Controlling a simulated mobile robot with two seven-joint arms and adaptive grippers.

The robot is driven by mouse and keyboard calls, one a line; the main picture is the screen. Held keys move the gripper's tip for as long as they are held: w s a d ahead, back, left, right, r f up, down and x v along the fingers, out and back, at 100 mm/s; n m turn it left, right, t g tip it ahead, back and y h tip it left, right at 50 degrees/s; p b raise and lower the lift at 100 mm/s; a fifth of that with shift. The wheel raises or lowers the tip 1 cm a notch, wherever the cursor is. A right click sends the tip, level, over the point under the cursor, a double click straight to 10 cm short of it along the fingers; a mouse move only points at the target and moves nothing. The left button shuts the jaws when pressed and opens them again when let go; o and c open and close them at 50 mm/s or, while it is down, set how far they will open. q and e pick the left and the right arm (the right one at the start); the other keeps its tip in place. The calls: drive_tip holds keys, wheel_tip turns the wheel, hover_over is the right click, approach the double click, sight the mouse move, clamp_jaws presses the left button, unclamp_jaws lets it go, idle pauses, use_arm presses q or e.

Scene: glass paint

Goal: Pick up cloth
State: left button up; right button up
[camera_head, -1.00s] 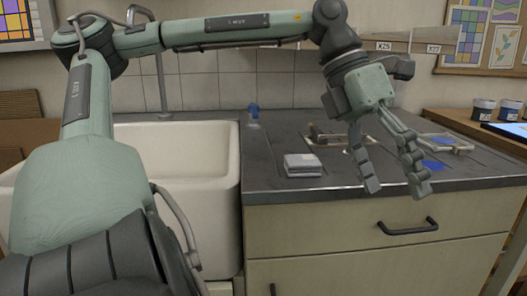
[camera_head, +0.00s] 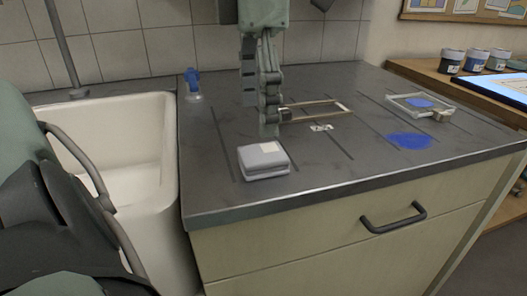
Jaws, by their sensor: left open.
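The cloth (camera_head: 262,162) is a small folded grey-white stack lying flat near the front edge of the dark counter. My left gripper (camera_head: 269,128) points down just behind it in the picture. It is seen edge-on, its fingers lined up one behind the other, and it is open with nothing held. The fingertips look close to the cloth's far edge; whether they touch it I cannot tell. My right gripper is out of view.
A white sink (camera_head: 150,190) lies left of the counter (camera_head: 330,165). A blue-topped bottle (camera_head: 193,84) stands behind. A blue paint patch (camera_head: 408,140) and a pale frame (camera_head: 447,115) are at right. Jars (camera_head: 475,60) stand beyond.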

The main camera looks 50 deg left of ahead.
sight(263, 153)
use_arm(q)
drive_tip(key=f, duration=0.5)
drive_tip(key=shift+w+d+f, duration=0.1)
drive_tip(key=shift+d+f, duration=0.25)
drive_tip(key=shift+f, duration=0.45)
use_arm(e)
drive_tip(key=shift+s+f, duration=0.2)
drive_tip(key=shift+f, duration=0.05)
use_arm(q)
drive_tip(key=c, duration=1.2)
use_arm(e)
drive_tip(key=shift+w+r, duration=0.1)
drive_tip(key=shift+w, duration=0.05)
use_arm(q)
drive_tip(key=shift+r, duration=0.2)
